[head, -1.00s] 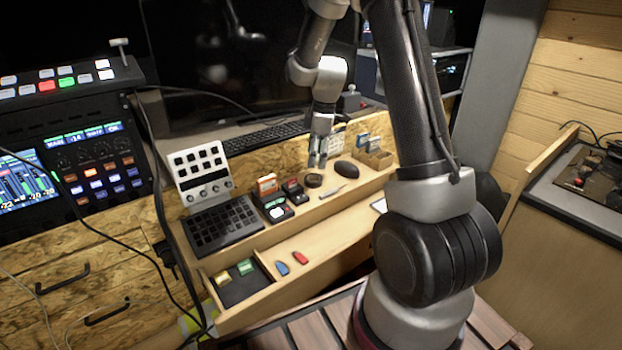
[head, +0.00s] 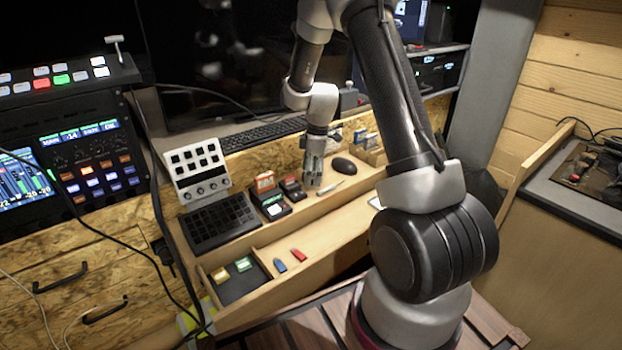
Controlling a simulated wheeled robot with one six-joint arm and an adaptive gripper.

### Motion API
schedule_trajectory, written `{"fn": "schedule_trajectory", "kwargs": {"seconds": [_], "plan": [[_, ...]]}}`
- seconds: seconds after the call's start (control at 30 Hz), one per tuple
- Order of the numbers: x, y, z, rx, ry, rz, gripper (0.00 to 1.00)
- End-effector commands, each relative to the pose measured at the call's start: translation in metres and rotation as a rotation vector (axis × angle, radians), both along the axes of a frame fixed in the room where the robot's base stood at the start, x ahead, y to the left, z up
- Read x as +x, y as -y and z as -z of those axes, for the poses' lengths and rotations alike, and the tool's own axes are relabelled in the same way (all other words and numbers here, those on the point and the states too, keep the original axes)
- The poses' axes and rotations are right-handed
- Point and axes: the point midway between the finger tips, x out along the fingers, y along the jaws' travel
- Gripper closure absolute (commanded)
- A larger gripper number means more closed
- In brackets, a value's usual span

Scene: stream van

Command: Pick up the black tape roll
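A black box with an orange-red card (head: 265,182) and another black box (head: 292,189) stand just left of my gripper. A keypad (head: 220,222) is further left. The lower shelf is mostly clear.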

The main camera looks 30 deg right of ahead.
Motion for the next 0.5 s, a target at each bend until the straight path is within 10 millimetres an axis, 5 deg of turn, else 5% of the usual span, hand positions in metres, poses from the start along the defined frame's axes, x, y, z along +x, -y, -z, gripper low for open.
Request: {"fn": "schedule_trajectory", "kwargs": {"seconds": [0.03,0.2,0.5], "plan": [[-0.0001,0.0000,-0.0001,0.000,0.000,0.000,0.43],[0.0000,0.0000,-0.0002,0.000,0.000,0.000,0.74],[0.0002,0.0000,-0.0023,0.000,0.000,0.000,0.76]]}}
